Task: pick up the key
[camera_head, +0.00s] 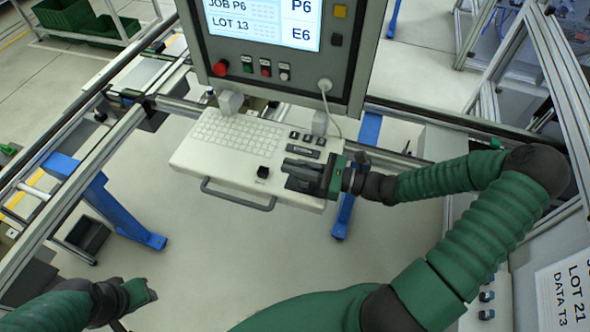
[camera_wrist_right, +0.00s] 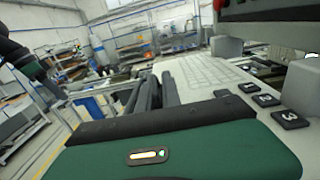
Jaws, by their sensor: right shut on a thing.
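My right gripper (camera_head: 287,172) reaches in from the right, low over the pale keyboard tray (camera_head: 190,159). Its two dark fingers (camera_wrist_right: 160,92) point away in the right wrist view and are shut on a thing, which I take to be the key.
Numbered black keys (camera_wrist_right: 267,100) sit on the tray beside the right gripper. A screen panel (camera_head: 275,45) stands behind the tray. A grey handle (camera_head: 238,197) runs along the tray's front edge. Blue legs (camera_head: 105,205) and metal rails surround it; open floor lies in front.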

